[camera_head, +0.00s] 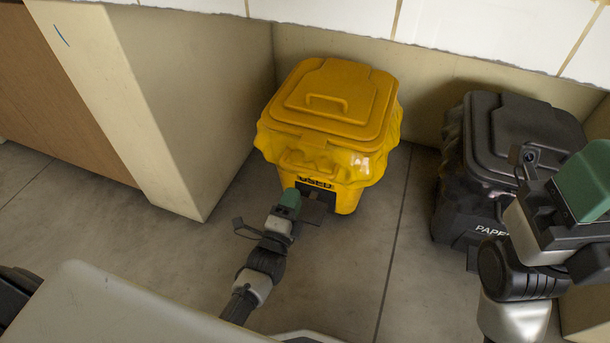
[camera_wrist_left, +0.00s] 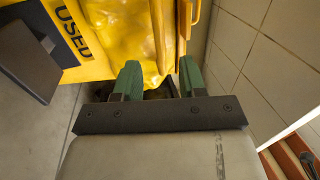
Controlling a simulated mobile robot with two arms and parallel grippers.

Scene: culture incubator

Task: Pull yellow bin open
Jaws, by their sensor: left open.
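The yellow bin (camera_head: 325,115) stands against the back wall with its lid (camera_head: 345,85) down. A raised handle (camera_head: 318,101) is on the lid, and yellow liner bulges out below the rim. The front label reads "USED" in the left wrist view (camera_wrist_left: 70,28). My left gripper (camera_head: 293,195) is low in front of the bin. Its green fingers (camera_wrist_left: 158,82) are apart and point at the bin's yellow side, with nothing seen between them. Whether they touch it is unclear. A dark flat plate (camera_wrist_left: 28,62) juts near the label. My right gripper (camera_head: 583,185) is at the right, its fingertips not clear.
A black bin (camera_head: 515,130) marked "PAPE…" stands to the right, partly behind my right arm. A beige wall block (camera_head: 165,100) is left of the yellow bin. Grey tiled floor (camera_head: 180,260) is free in front. White tiles (camera_head: 480,25) line the back wall.

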